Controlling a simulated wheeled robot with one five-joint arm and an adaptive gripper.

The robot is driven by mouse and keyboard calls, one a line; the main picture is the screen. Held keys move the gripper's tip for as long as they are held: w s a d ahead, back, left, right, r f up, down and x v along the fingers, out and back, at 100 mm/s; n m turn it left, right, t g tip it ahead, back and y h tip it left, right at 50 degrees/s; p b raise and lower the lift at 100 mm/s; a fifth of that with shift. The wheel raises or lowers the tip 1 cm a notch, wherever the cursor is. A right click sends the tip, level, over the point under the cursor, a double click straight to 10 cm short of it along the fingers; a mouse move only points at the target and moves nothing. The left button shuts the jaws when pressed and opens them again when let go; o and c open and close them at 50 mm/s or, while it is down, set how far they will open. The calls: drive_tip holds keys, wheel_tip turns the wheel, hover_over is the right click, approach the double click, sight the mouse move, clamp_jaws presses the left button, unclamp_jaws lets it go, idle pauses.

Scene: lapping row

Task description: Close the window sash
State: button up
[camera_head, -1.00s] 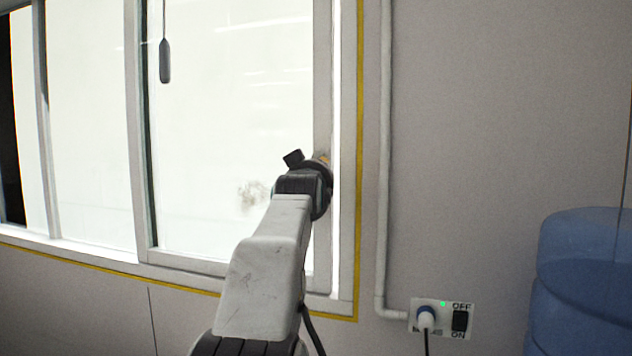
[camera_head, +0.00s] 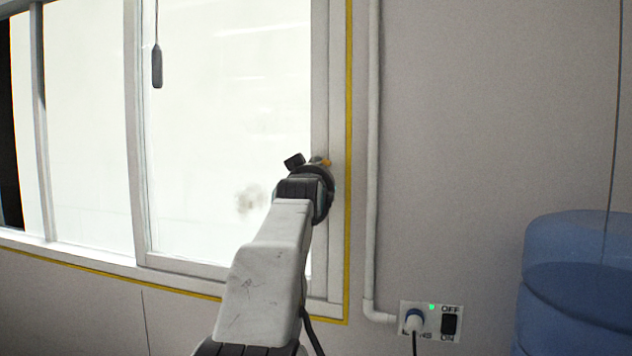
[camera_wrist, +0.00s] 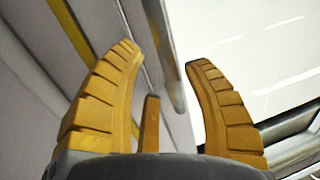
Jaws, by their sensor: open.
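The window sash (camera_head: 137,120) is a light-framed sliding pane at the middle left of the head view. Its right stile stands against the right jamb of the window frame (camera_head: 336,100), with no bright gap showing between them. My gripper (camera_wrist: 162,60) is at that right stile, mostly hidden behind my wrist in the head view. In the wrist view its orange fingers are spread apart, with a grey upright edge of the window between and beyond them. I cannot tell whether they touch it.
A dark pull (camera_head: 157,66) hangs on a cord before the glass. A pale conduit (camera_head: 371,150) runs down the wall to a switch plate (camera_head: 431,321) with a plugged-in cord. A blue water bottle (camera_head: 575,280) stands at the lower right.

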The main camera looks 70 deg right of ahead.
drive_tip(key=shift+a, duration=0.15)
drive_tip(key=v, duration=1.1)
drive_tip(key=shift+a, duration=0.35)
drive_tip(key=shift+s, duration=0.1)
idle(0.5)
